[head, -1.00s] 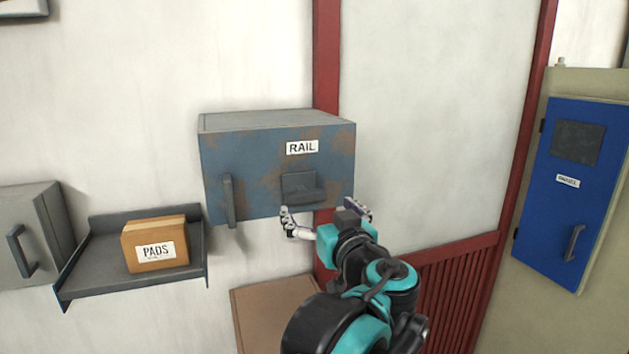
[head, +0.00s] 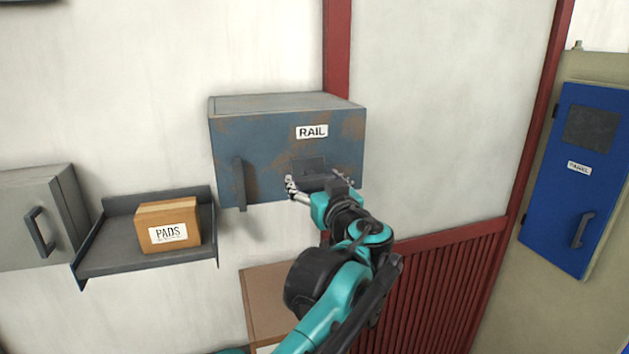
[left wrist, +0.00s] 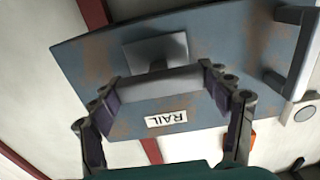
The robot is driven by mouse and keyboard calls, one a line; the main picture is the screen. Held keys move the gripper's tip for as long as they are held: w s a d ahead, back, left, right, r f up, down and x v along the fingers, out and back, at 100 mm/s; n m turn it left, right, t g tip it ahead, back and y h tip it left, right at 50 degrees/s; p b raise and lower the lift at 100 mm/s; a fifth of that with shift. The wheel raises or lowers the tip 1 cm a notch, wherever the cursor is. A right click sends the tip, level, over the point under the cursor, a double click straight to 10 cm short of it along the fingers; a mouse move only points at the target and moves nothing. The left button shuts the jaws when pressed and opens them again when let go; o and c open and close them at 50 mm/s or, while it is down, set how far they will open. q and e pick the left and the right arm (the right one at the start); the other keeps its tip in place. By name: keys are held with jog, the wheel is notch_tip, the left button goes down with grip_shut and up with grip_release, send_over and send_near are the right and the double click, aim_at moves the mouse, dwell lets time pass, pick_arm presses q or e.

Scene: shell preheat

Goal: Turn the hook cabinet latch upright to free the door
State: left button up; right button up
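A rusty blue-grey cabinet (head: 230,155) labelled RAIL hangs on the wall; no hook label shows. Its dark latch (head: 309,165), a plate with a bar lying crosswise, is low on the front, right of an upright handle (head: 239,184). My left gripper (head: 318,182) is at the latch with its fingers apart. In the left wrist view, which is upside down, the latch bar (left wrist: 155,84) lies between the fingertips of the left gripper (left wrist: 160,78). I cannot tell whether they touch it. My right gripper is not in view.
A shelf (head: 110,262) with a PADS box (head: 168,226) and a grey cabinet (head: 30,220) are at the left. A brown box (head: 265,300) is below. A blue PANEL door (head: 570,190) is at the right. The wall right of the cabinet is clear.

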pick_arm(q)
jog(key=shift+m, duration=0.3)
jog(key=m, duration=0.3)
jog(key=shift+m, duration=0.4)
jog(key=m, duration=0.4)
jog(key=shift+m, duration=0.3)
jog(key=m, duration=0.4)
jog(key=shift+d+b, duration=0.1)
jog(key=shift+b, duration=0.25)
jog(key=shift+f+m, duration=0.1)
jog(key=shift+m, duration=2.4)
jog(key=o, duration=1.2)
jog(key=shift+c, duration=0.2)
